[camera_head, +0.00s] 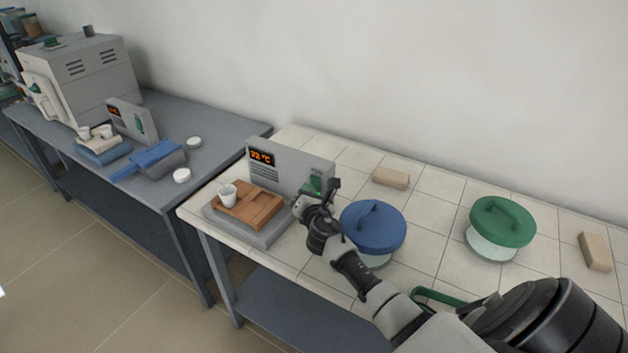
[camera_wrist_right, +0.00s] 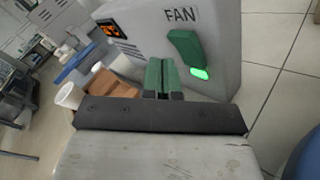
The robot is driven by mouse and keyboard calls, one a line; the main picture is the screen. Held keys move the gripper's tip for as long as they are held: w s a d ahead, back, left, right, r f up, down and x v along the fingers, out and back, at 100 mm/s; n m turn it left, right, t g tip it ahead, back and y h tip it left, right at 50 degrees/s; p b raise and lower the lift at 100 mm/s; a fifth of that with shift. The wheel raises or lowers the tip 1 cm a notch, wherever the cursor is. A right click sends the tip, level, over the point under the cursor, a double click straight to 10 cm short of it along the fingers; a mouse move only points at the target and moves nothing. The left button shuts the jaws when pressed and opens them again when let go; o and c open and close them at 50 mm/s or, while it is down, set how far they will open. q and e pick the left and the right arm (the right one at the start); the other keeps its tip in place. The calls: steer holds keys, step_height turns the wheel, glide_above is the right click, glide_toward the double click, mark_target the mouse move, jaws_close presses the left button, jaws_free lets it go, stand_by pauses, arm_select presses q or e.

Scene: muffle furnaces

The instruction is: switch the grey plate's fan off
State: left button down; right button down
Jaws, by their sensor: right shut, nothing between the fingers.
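The grey plate (camera_head: 219,222) stands at the left end of the tiled bench, with an upright grey panel behind it. Its orange display (camera_head: 262,158) reads about 72 °C. A wooden block (camera_head: 262,207) and a white cup (camera_head: 228,193) are on the plate. The green fan switch (camera_wrist_right: 185,47) sits under the word FAN in the right wrist view, with a bright green lit part (camera_wrist_right: 200,73) at its lower end. My right gripper (camera_wrist_right: 162,68) is shut and empty, just in front of the panel and beside the switch; contact cannot be told. My left gripper is not in view.
A blue-lidded container (camera_head: 373,226) stands close to the right of my right gripper. A green-lidded glass container (camera_head: 502,226) and tan blocks (camera_head: 391,178) are farther right. The left bench (camera_head: 220,147) holds a furnace (camera_head: 82,75) and another panelled unit (camera_head: 131,120).

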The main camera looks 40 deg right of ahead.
steer(key=shift+d, duration=0.1)
steer(key=shift+w+d+r, duration=0.1)
steer(key=shift+w+d, duration=0.05)
steer(key=shift+d, duration=0.15)
steer(key=shift+w+d, duration=0.1)
steer(key=shift+d, duration=0.2)
stand_by(0.8)
steer(key=shift+a, duration=0.1)
steer(key=shift+s+a, duration=0.3)
steer(key=shift+a, duration=0.35)
steer(key=a, duration=0.1)
steer(key=s+a, duration=0.1)
steer(key=a, duration=0.1)
steer(key=s+a, duration=0.1)
steer(key=shift+a+f, duration=0.3)
steer(key=shift+f, duration=0.05)
stand_by(0.4)
